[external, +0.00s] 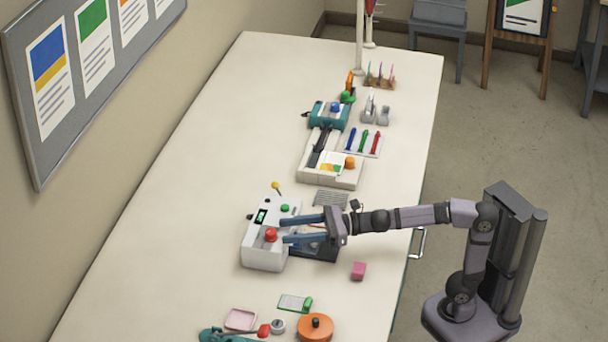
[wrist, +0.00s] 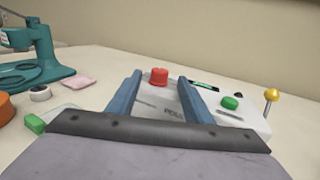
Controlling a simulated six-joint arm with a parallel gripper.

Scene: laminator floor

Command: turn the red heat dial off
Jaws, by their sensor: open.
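The red heat dial (external: 271,235) sits on top of a white laminator (external: 262,257) near the left of the table's middle. In the wrist view the red dial (wrist: 159,76) lies ahead, between the lines of my two blue fingers and just beyond their tips. My gripper (external: 284,231) is open and empty, its fingers reaching over the laminator from the right. It also shows in the wrist view (wrist: 160,78). The dial's pointer or marking is too small to read. A green button (external: 285,208) and a small display (external: 261,216) are on the same machine.
An orange round object (external: 315,328) and a pink tray (external: 240,319) are at the front. The table's left side is clear.

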